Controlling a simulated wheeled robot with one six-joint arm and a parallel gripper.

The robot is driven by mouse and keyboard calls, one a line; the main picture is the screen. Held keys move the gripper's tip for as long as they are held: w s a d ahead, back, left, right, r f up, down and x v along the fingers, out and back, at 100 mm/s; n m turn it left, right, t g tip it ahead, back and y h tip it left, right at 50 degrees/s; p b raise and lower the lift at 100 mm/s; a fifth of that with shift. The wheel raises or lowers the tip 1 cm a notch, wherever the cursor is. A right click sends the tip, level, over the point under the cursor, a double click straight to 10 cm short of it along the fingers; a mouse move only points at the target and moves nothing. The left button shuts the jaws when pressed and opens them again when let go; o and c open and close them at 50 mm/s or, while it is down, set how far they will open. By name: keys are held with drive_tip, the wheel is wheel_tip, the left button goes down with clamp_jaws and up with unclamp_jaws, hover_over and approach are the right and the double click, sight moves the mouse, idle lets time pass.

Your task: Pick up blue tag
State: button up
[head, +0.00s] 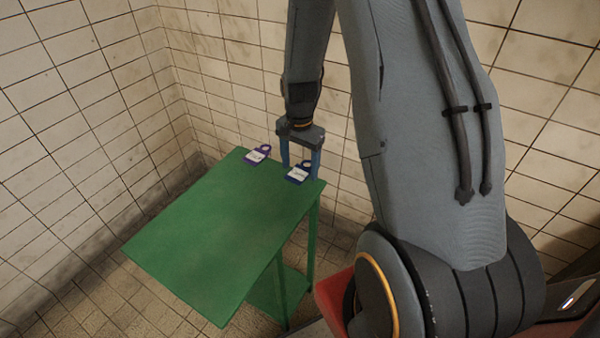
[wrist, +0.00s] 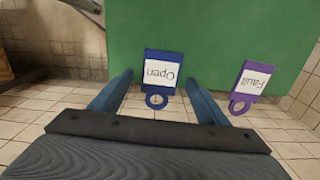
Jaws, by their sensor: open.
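The blue tag (head: 298,174) lies near the far right corner of the green table, with a white label and a ring end. In the wrist view the blue tag (wrist: 161,76) has a label reading "Open", and its ring end reaches past the table's edge. My gripper (head: 302,170) is at that edge. In the wrist view my gripper (wrist: 161,92) is open, with one blue finger on each side of the tag, both apart from it. Whether the fingers are level with the tag I cannot tell.
A purple tag (head: 258,154) lies to the left on the table; in the wrist view the purple tag (wrist: 252,83) reads "Fault", close to the right finger. The green table (head: 205,230) is otherwise bare. Tiled walls (head: 222,75) stand close behind and left.

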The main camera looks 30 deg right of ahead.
drive_tip(key=c, duration=1.1)
